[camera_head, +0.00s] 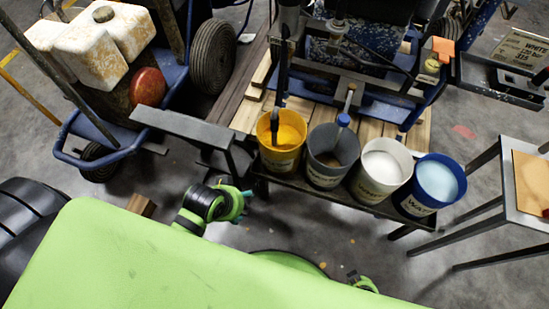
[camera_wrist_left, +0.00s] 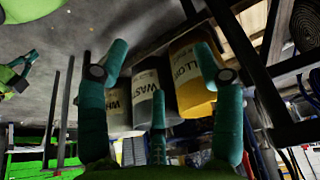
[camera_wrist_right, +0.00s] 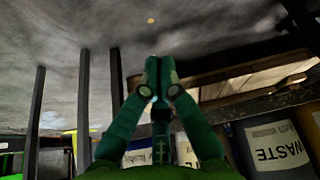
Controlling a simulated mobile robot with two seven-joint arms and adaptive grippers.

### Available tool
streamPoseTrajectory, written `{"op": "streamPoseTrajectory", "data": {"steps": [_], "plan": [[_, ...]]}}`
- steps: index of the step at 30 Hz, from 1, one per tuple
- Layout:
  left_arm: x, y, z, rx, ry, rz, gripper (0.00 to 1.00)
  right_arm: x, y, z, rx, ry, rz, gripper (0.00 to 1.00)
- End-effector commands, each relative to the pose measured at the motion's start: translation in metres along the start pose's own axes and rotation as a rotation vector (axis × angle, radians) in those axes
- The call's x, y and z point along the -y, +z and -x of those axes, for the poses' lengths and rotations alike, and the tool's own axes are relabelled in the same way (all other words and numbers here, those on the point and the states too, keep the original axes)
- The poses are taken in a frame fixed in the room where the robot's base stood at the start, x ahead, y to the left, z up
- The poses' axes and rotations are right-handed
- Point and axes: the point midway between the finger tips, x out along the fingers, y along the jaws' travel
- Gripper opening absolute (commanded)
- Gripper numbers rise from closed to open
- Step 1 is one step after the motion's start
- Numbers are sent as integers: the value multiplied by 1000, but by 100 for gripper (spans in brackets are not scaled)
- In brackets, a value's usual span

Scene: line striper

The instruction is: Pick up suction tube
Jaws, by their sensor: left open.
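Two upright tubes stand in the buckets in the head view. A dark one (camera_head: 276,122) leans in the yellow bucket (camera_head: 281,160), and one with a blue collar (camera_head: 343,120) stands in the grey bucket (camera_head: 325,176). I cannot tell which is the suction tube; the lower ends of both are hidden. My left gripper (camera_head: 244,193) is open and empty, in front of and below the yellow bucket. In the left wrist view its spread fingers (camera_wrist_left: 161,58) face the bucket sides. My right gripper (camera_wrist_right: 157,75) is shut with nothing visible between its fingertips, low near the buckets.
A white bucket (camera_head: 381,169) and a blue bucket (camera_head: 432,186) share the dark shelf (camera_head: 342,197). A grey metal arm (camera_head: 180,127) juts out left of the yellow bucket. A metal-legged table (camera_head: 525,190) stands at right.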

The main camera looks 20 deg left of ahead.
Motion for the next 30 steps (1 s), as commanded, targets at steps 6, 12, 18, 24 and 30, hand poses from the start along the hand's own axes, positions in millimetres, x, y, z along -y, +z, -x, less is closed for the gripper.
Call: {"op": "streamPoseTrajectory", "data": {"steps": [6, 12, 18, 24, 30], "plan": [[-6, -72, -3, -265, 63, -48, 67, -3, -15, -19, -49, 5, 4, 0], [-4, -120, -12, -454, 77, -57, 67, -4, -19, -21, -59, 6, 5, 0], [8, -166, -21, -648, 53, -33, 67, -4, -20, -23, -64, 7, 5, 0], [24, -195, -26, -790, -1, 5, 67, -4, -21, -23, -66, 7, 5, 0], [28, -210, -36, -815, -14, 13, 67, -3, -20, -25, -53, 6, 3, 0]]}}
